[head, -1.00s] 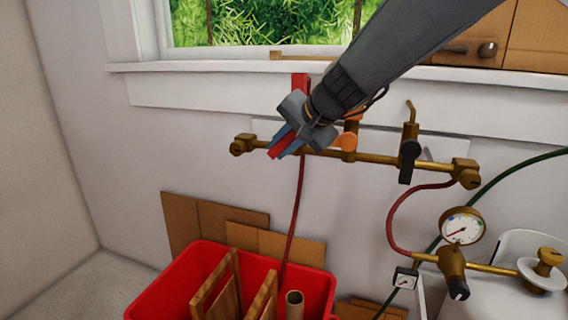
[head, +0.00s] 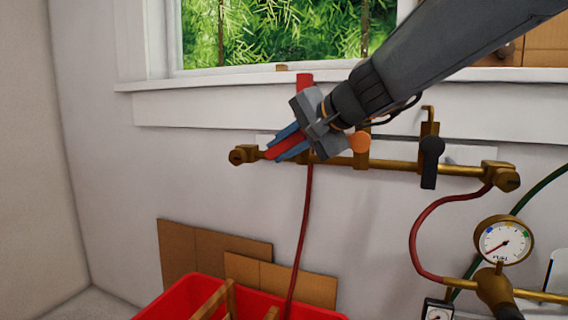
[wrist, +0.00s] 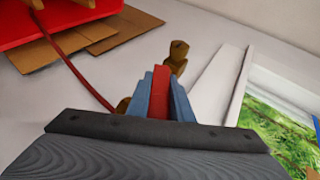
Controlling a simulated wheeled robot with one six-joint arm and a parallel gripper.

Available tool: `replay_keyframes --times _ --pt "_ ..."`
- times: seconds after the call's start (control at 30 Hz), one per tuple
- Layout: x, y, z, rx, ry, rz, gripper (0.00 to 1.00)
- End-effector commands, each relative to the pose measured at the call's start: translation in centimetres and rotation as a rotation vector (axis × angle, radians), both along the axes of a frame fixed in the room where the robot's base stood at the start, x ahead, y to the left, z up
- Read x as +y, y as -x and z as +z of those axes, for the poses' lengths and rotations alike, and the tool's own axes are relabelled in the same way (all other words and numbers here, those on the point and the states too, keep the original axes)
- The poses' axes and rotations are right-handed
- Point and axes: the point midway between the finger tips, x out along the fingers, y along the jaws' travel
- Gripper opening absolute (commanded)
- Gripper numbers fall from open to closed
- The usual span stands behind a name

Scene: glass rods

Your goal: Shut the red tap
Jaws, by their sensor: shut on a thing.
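The red tap's lever (head: 282,146) lies between the blue fingers of my gripper (head: 284,144), near the left end of the brass pipe (head: 460,170). It points down and to the left, tilted to the pipe. In the wrist view the red lever (wrist: 160,92) is flanked by my gripper's blue fingers (wrist: 163,98). My gripper is shut on it. The tap's body and joint are hidden behind my gripper. A red piece (head: 304,80) shows above my gripper; I cannot tell whether it belongs to the tap.
To the right on the pipe are an orange tap (head: 361,143) and a black tap lever (head: 431,160) hanging down. A red hose (head: 303,235) drops beside cardboard (head: 185,260) and a red crate (head: 195,292). A gauge (head: 504,243) is lower right. The window sill (head: 215,82) is above.

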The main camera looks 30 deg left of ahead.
Motion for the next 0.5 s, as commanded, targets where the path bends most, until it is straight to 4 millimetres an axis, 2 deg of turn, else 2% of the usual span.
replay_keyframes --times 0.5 --pt "0.09 0.15 -0.08 0.009 -0.032 0.004 0.0"
